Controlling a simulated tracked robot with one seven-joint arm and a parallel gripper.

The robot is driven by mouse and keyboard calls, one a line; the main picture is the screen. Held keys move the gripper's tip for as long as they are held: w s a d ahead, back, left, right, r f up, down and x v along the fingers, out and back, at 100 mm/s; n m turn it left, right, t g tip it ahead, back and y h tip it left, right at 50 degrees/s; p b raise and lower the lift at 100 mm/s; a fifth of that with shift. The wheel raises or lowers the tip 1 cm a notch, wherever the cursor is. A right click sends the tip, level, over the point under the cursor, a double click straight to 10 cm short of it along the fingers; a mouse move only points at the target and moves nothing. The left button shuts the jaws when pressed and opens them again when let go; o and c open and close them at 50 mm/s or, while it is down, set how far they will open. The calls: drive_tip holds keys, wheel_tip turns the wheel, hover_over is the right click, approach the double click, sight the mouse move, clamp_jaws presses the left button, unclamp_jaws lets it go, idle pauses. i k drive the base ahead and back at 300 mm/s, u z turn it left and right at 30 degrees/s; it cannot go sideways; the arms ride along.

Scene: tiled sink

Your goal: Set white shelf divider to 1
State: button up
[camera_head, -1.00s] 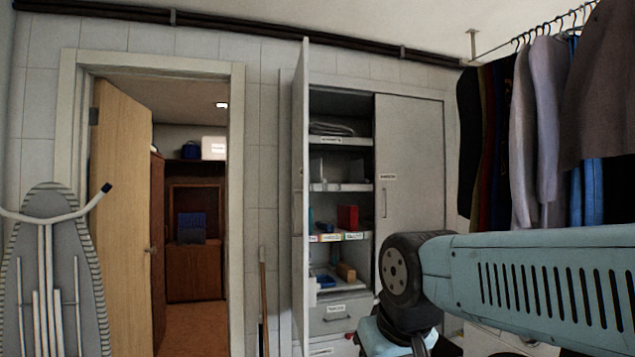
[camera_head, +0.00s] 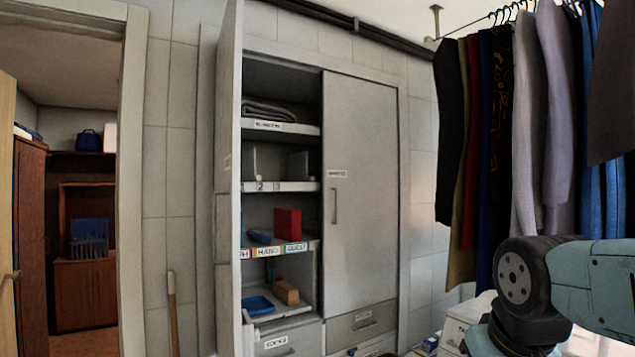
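An open cabinet (camera_head: 232,200) stands ahead of me. Its second shelf from the top (camera_head: 306,187) has number labels on its front edge; I can read 2 and 3. A pale upright panel (camera_head: 254,160), possibly the white shelf divider, stands at the left of this shelf, near the label 2. A greyer upright panel (camera_head: 299,164) stands farther right, above the area by the 3. Label 1 is not readable and may be hidden by the open left door. Part of my arm shows at the lower right; my gripper is not in view.
The left door (camera_head: 229,150) stands open; the right door (camera_head: 360,190) is shut. Clothes (camera_head: 500,140) hang at the right. A stick (camera_head: 172,310) leans on the tiled wall. A red box (camera_head: 287,224) and a blue tray (camera_head: 258,305) sit on lower shelves.

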sight(248, 157)
drive_tip(key=z, duration=0.2)
drive_tip(key=i, duration=1.3)
drive_tip(key=u, duration=0.7)
drive_tip(key=i, duration=0.7)
drive_tip(key=u, duration=0.4)
drive_tip(key=k, duration=0.85)
drive_tip(key=u, duration=0.25)
drive_tip(key=i, duration=0.85)
drive_tip(key=z, duration=0.1)
